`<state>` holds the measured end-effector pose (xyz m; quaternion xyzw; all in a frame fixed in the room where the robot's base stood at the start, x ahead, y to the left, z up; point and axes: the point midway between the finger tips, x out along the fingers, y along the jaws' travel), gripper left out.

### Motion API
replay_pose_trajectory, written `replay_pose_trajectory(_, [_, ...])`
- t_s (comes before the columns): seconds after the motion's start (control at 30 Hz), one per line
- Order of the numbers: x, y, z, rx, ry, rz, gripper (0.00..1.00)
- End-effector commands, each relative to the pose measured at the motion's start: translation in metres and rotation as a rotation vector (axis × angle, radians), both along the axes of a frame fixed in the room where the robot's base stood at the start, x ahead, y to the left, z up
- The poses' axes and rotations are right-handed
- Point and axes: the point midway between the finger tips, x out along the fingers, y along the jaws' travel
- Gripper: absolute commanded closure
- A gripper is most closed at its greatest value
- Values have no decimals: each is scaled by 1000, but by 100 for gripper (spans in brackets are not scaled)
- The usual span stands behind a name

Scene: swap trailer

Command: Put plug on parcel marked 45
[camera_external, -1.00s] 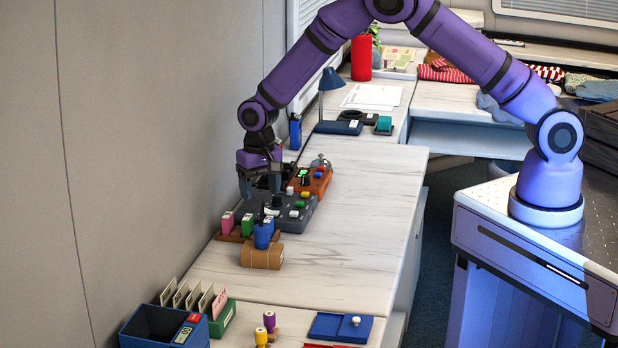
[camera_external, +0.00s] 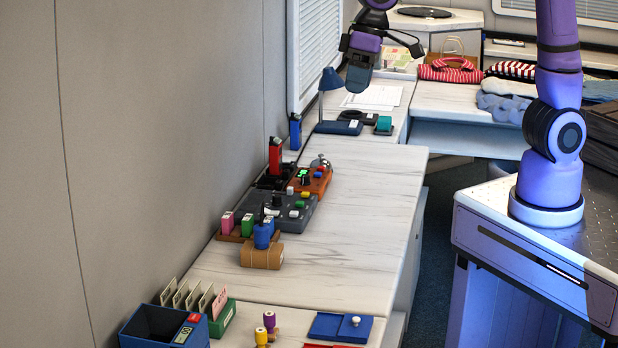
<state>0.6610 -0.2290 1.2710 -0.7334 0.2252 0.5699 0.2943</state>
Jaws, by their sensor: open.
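A brown parcel (camera_external: 262,257) lies on the near left part of the long white bench. A blue plug-like piece (camera_external: 263,236) with a dark tip stands upright and appears to rest on the parcel. The parcel's marking is too small to read, so I cannot tell whether it says 45. My gripper (camera_external: 366,75) is open, with nothing visible in it, high above the far end of the bench and well away from the parcel.
Behind the parcel are a rack with pink and green blocks (camera_external: 248,226), a grey control box (camera_external: 277,213), an orange box (camera_external: 311,181) and a red block in a black holder (camera_external: 275,157). A blue bin (camera_external: 150,328) stands in front. The bench's right side is clear.

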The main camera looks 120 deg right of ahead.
Motion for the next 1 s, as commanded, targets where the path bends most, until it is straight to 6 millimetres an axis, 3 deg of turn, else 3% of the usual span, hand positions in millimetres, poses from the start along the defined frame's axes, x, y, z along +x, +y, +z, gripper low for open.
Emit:
replay_pose_trajectory(0.03, [-13, 17, 12, -12, -17, 47, 34])
replay_pose_trajectory(0.2, [-57, 63, 37, -55, -61, 202, 34])
replay_pose_trajectory(0.5, [-146, 126, 57, -151, -136, 467, 34])
replay_pose_trajectory(0.7, [-199, 150, 53, -220, -179, 618, 34])
replay_pose_trajectory(0.8, [-217, 157, 50, -245, -193, 668, 34])
replay_pose_trajectory(1.0, [-231, 161, 45, -268, -203, 710, 34])
